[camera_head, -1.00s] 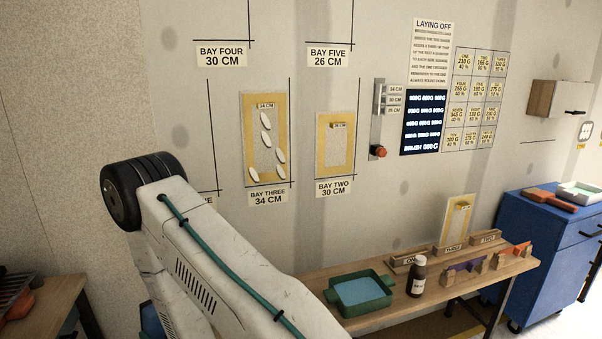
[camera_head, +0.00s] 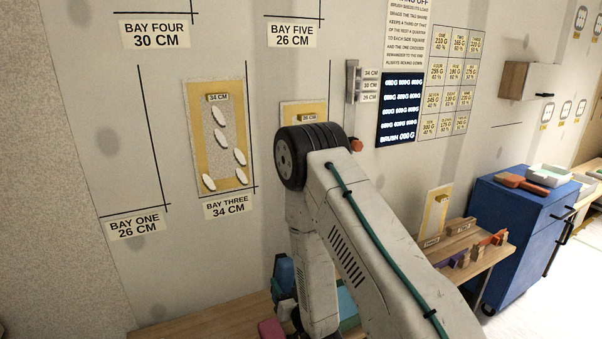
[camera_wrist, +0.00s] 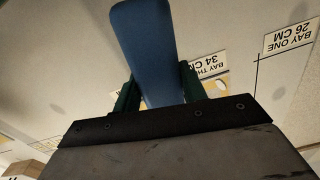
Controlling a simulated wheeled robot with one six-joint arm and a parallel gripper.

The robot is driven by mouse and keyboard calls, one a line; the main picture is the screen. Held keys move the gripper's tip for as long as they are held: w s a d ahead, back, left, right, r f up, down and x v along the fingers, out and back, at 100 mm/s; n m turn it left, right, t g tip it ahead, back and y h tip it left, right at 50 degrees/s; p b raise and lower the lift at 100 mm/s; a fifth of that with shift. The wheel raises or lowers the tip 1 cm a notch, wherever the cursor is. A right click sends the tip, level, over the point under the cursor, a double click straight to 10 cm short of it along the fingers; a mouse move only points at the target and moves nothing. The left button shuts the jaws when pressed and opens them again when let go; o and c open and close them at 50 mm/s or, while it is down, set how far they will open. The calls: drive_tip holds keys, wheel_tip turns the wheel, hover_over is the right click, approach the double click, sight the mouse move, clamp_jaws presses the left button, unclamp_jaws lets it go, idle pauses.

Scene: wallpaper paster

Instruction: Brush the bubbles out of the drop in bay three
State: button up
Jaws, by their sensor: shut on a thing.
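The bay three drop (camera_head: 197,135) hangs on the wall in the head view, a tan-bordered panel with a pale middle. Several white oval bubbles (camera_head: 240,157) show on it, from near the top to the bottom corners. Its label, BAY THREE 34 CM (camera_head: 228,206), is just below. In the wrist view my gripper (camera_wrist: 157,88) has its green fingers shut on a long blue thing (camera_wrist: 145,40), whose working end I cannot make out. The bay three label (camera_wrist: 208,65) shows upside down behind it. My gripper is apart from the drop, lower in the head view.
The bay two drop (camera_head: 290,112) is partly hidden by my arm. A lit screen (camera_head: 399,110) hangs to its right. A wooden bench stands below, and a blue cabinet (camera_head: 530,225) at right carries a red-brown brush (camera_head: 522,184). The wall around bay one (camera_head: 136,226) is clear.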

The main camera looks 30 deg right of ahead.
sight(282, 262)
drive_tip(key=w+r, duration=0.2)
drive_tip(key=r, duration=0.1)
drive_tip(key=w+r, duration=0.1)
drive_tip(key=r, duration=0.1)
drive_tip(key=shift+w+d, duration=0.2)
drive_tip(key=shift+d, duration=0.1)
drive_tip(key=w+a+r+n, duration=0.1)
drive_tip(key=w+r, duration=0.2)
drive_tip(key=r, duration=0.9)
drive_tip(key=w+a+r, duration=0.1)
drive_tip(key=w+r, duration=0.1)
drive_tip(key=r, duration=1)
drive_tip(key=shift+w+a+r+n, duration=0.2)
drive_tip(key=shift+w+r+n, duration=0.1)
drive_tip(key=shift+w+n, duration=0.1)
drive_tip(key=shift+s, duration=0.1)
drive_tip(key=w, duration=0.6)
drive_tip(key=shift+w, duration=0.25)
drive_tip(key=shift+w+d, duration=0.1)
drive_tip(key=shift+w, duration=1.15)
drive_tip(key=shift+a, duration=3.15)
